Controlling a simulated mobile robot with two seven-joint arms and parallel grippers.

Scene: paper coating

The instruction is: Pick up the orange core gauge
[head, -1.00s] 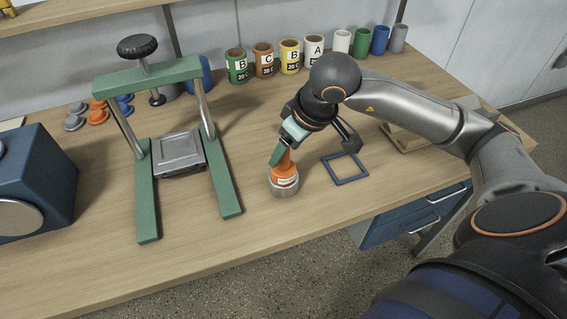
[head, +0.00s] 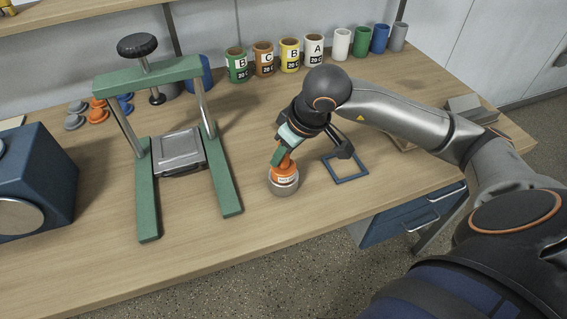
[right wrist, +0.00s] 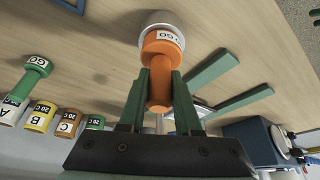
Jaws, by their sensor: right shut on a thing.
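The orange core gauge (head: 285,171) stands upright in a grey metal ring or cup (head: 283,187) on the table. Its orange body carries a white label. In the right wrist view the gauge (right wrist: 161,62) shows its narrow handle between the two green fingers, with the grey cup (right wrist: 163,20) at its far end. My right gripper (head: 281,156) is shut on the handle from above. In the right wrist view my right gripper (right wrist: 160,85) has a finger on each side of the handle. My left gripper is not in view.
A green press frame (head: 228,180) with a grey plate stands to the left. A blue square frame (head: 345,168) lies right of the gauge. Several labelled cups (head: 290,55) line the back. A blue machine (head: 35,185) sits at far left. Table in front is clear.

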